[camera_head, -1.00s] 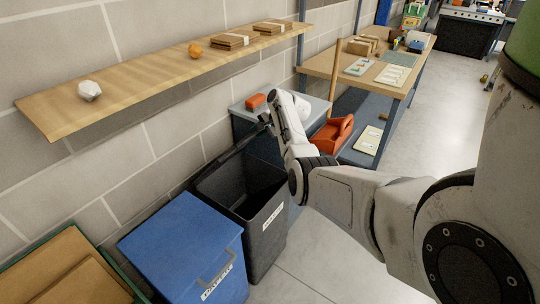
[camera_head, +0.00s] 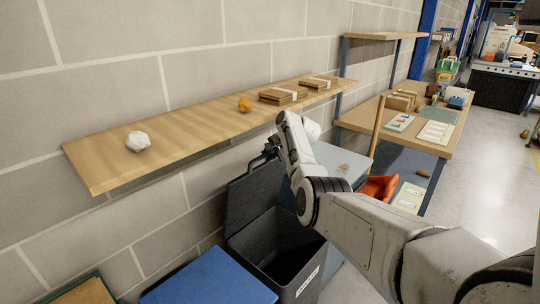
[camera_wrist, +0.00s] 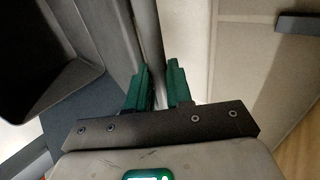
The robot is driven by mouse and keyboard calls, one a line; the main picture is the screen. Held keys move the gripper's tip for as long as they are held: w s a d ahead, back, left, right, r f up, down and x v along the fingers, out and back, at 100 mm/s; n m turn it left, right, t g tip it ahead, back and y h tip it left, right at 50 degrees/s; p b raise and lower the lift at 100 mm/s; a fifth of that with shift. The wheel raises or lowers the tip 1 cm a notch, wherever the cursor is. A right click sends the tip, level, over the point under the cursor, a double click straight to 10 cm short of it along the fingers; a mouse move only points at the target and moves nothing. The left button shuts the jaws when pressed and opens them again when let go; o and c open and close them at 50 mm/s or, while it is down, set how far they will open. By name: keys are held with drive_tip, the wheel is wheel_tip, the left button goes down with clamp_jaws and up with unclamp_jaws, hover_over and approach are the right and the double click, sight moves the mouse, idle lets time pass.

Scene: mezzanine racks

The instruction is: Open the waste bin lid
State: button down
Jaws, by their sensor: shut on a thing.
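The dark grey waste bin (camera_head: 310,283) stands by the wall with its mouth open and a white label on its front. Its lid (camera_head: 247,198) is hinged up, standing near upright on the wall side of the opening. My gripper (camera_head: 270,150) is at the lid's upper edge, partly hidden by my wrist.
A wooden wall shelf (camera_head: 190,128) hangs just above the lid, with a white lump (camera_head: 138,141), an orange object (camera_head: 244,105) and brown packs (camera_head: 283,95). A blue bin (camera_head: 210,281) stands left of the grey one. A workbench (camera_head: 405,127) is beyond.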

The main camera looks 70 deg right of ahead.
drive_tip(key=shift+s+a+f, duration=0.15)
drive_tip(key=shift+a+f, duration=0.05)
drive_tip(key=shift+f, duration=0.5)
drive_tip(key=c, duration=1.1)
unclamp_jaws()
drive_tip(key=shift+d, duration=0.1)
drive_tip(key=shift+r, duration=0.25)
drive_tip(key=shift+r, duration=0.1)
drive_tip(key=v, duration=1)
drive_tip(key=shift+s+r, duration=0.2)
